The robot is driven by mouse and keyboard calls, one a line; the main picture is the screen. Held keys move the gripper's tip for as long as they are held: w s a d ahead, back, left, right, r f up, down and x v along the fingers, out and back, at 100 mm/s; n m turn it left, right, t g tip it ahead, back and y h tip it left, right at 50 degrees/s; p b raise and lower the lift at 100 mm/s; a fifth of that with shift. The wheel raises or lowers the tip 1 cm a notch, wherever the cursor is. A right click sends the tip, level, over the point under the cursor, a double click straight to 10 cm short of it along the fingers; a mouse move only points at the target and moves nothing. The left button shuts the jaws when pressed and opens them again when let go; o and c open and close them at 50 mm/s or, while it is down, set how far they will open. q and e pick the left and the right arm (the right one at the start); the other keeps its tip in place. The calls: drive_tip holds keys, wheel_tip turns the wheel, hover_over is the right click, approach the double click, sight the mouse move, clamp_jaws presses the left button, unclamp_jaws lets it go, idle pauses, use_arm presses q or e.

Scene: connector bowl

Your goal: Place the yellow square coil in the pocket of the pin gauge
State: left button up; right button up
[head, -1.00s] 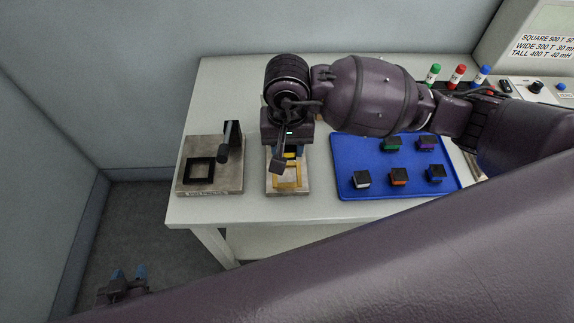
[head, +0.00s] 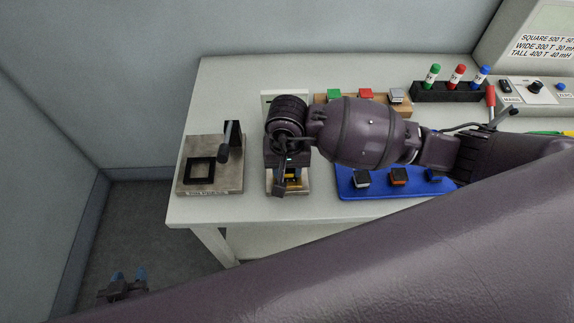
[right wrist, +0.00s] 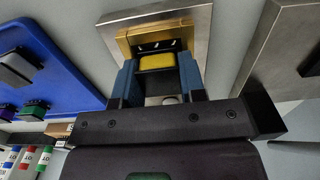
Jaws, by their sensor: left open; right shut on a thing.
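The yellow square coil (right wrist: 157,62) is between the blue fingers of my right gripper (right wrist: 158,68), which is shut on it. In the right wrist view the coil is at the near side of the brass-coloured frame of the pin gauge (right wrist: 187,31), with small bright marks just beyond it. I cannot tell whether the coil is seated in the pocket. In the head view my right gripper (head: 291,172) is low over the pin gauge's plate (head: 272,188) and hides most of it. My left gripper (head: 128,275) is open and empty, low beside the table.
A metal plate with a black square frame and post (head: 222,184) stands left of the gauge. A blue tray (head: 355,188) with several dark-topped blocks lies to the right. A wooden rack (head: 405,103) and a marker holder (head: 450,94) stand behind.

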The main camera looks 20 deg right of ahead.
drive_tip(key=shift+f, duration=0.2)
drive_tip(key=o, duration=0.9)
drive_tip(key=shift+r, duration=0.15)
drive_tip(key=shift+r, duration=0.3)
wheel_tip(320, 180, up, 10)
drive_tip(key=shift+f+b, duration=0.1)
drive_tip(key=shift+b, duration=0.2)
drive_tip(key=shift+r, duration=0.9)
